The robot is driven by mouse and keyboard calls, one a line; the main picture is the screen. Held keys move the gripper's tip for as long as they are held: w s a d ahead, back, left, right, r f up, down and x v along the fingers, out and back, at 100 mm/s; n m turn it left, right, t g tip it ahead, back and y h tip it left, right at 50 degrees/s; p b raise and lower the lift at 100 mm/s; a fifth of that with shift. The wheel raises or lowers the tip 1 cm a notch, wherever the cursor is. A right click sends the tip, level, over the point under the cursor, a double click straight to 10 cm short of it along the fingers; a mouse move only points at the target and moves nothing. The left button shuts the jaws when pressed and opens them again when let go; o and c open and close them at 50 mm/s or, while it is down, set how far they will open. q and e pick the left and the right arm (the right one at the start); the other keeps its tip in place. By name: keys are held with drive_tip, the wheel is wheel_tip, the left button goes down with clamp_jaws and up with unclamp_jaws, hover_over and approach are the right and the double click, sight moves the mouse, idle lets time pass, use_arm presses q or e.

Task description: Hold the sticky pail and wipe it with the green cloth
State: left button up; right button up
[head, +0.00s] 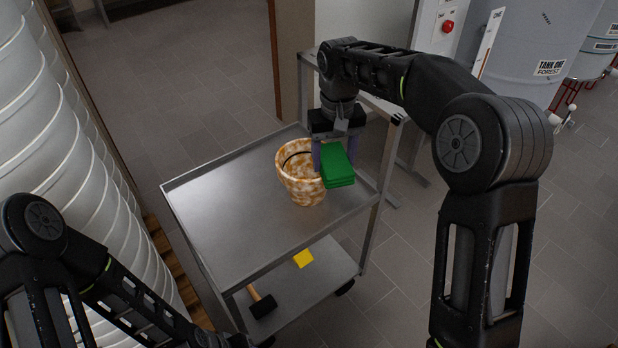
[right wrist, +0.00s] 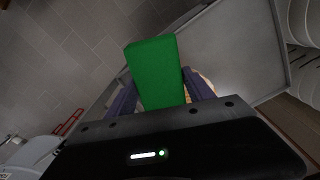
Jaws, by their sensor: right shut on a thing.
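The pail (head: 301,178), mottled brown and cream, stands upright on the top shelf of a metal cart. The green cloth (head: 338,166) is a folded block at the pail's right side, overlapping its rim in the head view. My right gripper (head: 335,150) is shut on the green cloth; the cloth also fills the space between its fingers in the right wrist view (right wrist: 157,72). I cannot tell whether the cloth touches the pail. In the wrist view the pail is mostly hidden behind the cloth. My left arm shows at the lower left; its gripper is not visible.
The cart's top shelf (head: 228,205) is bare left of the pail. On its lower shelf lie a hammer (head: 261,303) and a yellow square (head: 303,259). A white ribbed tank (head: 60,150) stands close on the left. A cabinet with a red button (head: 448,26) stands behind.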

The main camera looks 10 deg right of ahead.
sight(338, 187)
drive_tip(key=shift+w+f, duration=0.4)
drive_tip(key=s+f, duration=0.4)
drive_tip(key=f, duration=0.1)
drive_tip(key=shift+s, duration=0.25)
drive_tip(key=shift+d, duration=0.1)
